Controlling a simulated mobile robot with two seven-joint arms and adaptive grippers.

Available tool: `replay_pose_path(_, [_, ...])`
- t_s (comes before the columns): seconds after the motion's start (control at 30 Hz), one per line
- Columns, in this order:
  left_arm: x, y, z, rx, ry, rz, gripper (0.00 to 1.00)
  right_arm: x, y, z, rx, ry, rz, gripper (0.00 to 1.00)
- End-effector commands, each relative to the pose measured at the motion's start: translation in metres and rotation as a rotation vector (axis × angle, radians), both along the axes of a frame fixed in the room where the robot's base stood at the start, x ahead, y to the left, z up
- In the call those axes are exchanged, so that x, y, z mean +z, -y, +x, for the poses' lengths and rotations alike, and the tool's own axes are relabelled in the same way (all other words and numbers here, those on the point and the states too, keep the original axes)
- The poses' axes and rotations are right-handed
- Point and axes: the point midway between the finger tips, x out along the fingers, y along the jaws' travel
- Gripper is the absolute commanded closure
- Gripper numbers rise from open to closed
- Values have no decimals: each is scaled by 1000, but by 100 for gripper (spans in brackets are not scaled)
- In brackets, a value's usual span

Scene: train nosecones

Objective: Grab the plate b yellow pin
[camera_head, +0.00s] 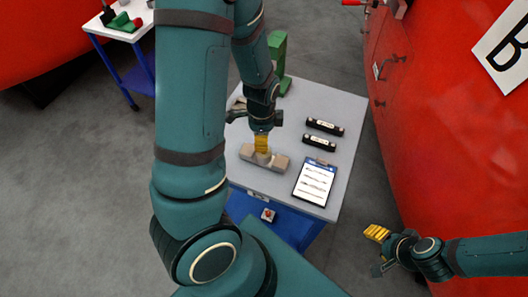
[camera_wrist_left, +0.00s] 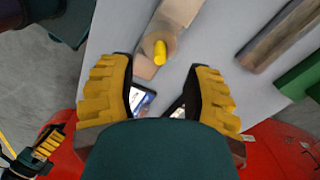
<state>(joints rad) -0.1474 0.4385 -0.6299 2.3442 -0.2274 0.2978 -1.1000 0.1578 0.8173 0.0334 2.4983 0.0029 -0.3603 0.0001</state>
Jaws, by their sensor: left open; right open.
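A yellow pin (camera_wrist_left: 160,52) stands in a rounded socket of a tan block (camera_wrist_left: 180,12) on the grey table. My left gripper (camera_wrist_left: 160,76) is open, with its ridged yellow fingers on either side of the view and the pin between and just beyond the tips, not clasped. In the head view the left gripper (camera_head: 262,146) is over the tan block (camera_head: 280,164), and the pin cannot be made out there. A white plate marked B (camera_head: 508,50) is on the red train nose at right. My right gripper (camera_head: 376,234) is open and empty, off the table at lower right.
Two black labelled bars (camera_head: 325,127) and a clipboard (camera_head: 314,183) lie on the table (camera_head: 345,108), right of the block. A green object (camera_head: 278,52) stands at the back. The red train nose (camera_head: 425,120) borders the right side.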

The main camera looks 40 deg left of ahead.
Motion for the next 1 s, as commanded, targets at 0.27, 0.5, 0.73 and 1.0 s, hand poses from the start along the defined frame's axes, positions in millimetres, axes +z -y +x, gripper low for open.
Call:
replay_pose_path(0.27, [-20, 0, 0, 1, -1, 0, 50, -4, 0, 0, 0, 1, 0, 45])
replay_pose_path(0.5, [-54, 3, 2, 1, -3, 0, 50, -9, 0, 0, 0, 1, -1, 45])
replay_pose_path(0.73, [-64, 3, 3, 0, 1, 2, 50, -10, -1, 1, -1, 1, -2, 45])
replay_pose_path(1.0, [-63, 3, 3, 0, 2, 1, 89, -10, 0, 0, -1, 1, -2, 45])
